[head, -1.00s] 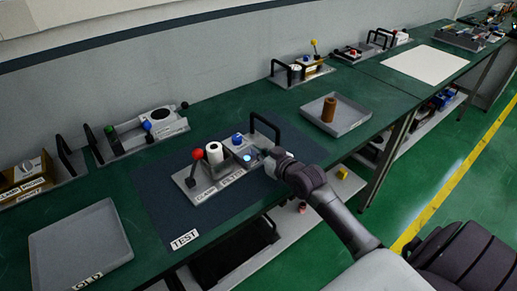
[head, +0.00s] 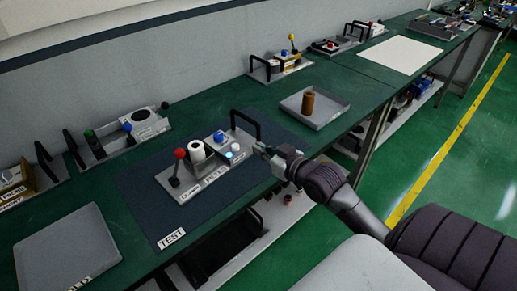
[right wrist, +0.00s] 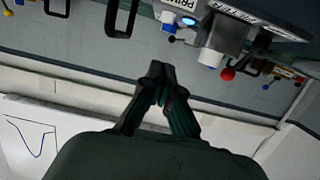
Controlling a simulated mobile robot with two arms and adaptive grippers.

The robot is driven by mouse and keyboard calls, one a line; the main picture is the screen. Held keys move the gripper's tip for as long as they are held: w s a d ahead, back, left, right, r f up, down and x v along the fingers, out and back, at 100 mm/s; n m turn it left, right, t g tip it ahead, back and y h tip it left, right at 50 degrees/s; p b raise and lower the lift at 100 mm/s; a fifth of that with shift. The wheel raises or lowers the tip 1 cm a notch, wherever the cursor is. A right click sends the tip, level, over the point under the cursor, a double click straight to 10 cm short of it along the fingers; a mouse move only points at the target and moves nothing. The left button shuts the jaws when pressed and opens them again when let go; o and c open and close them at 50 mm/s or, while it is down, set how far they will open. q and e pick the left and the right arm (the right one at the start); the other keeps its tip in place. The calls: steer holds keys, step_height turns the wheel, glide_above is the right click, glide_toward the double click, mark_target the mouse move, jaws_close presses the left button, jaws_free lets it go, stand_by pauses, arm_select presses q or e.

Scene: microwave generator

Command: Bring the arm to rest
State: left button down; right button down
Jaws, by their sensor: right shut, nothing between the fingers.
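My right gripper (head: 262,149) is at the front edge of the bench, just right of the test fixture (head: 188,187), apart from it. It is shut and empty; its closed fingertips also show in the right wrist view (right wrist: 157,75). The fixture lies on the dark TEST mat (head: 140,200). It carries a red ball lever (head: 180,154), a white roll (head: 197,151), a blue knob (head: 218,136), a lit blue spot (head: 229,155) and a black handle (head: 246,122). My left gripper is not in view.
A grey tray (head: 293,104) with a brown cylinder (head: 308,103) stands beyond the gripper. An empty OLD tray (head: 65,250) lies at the lower left. More fixtures (head: 118,138) line the wall. The green floor (head: 440,170) at the right is open.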

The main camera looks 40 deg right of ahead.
stand_by(0.3)
steer(key=s+a+f, duration=0.1)
steer(key=s+a+f+g, duration=0.1)
steer(key=f, duration=0.1)
steer(key=s+a+f+g, duration=0.1)
steer(key=f, duration=0.1)
steer(key=shift+a, duration=0.3)
steer(key=s+a+f+g, duration=0.3)
steer(key=s+a, duration=0.1)
steer(key=s, duration=0.3)
steer(key=s+a+f+n+g, duration=0.1)
steer(key=s+a+f+g, duration=0.25)
steer(key=s, duration=0.35)
steer(key=s+a+f+g, duration=0.3)
steer(key=s+a+g, duration=0.1)
steer(key=s, duration=0.3)
step_height(320, 180, down, 27)
steer(key=s, duration=0.2)
steer(key=s+d+f+g+h, duration=0.1)
steer(key=s+d+f+g, duration=0.1)
steer(key=s+f, duration=1.3)
steer(key=shift+s+d+f, duration=0.25)
steer(key=shift+s+d, duration=0.15)
steer(key=shift+d, duration=0.3)
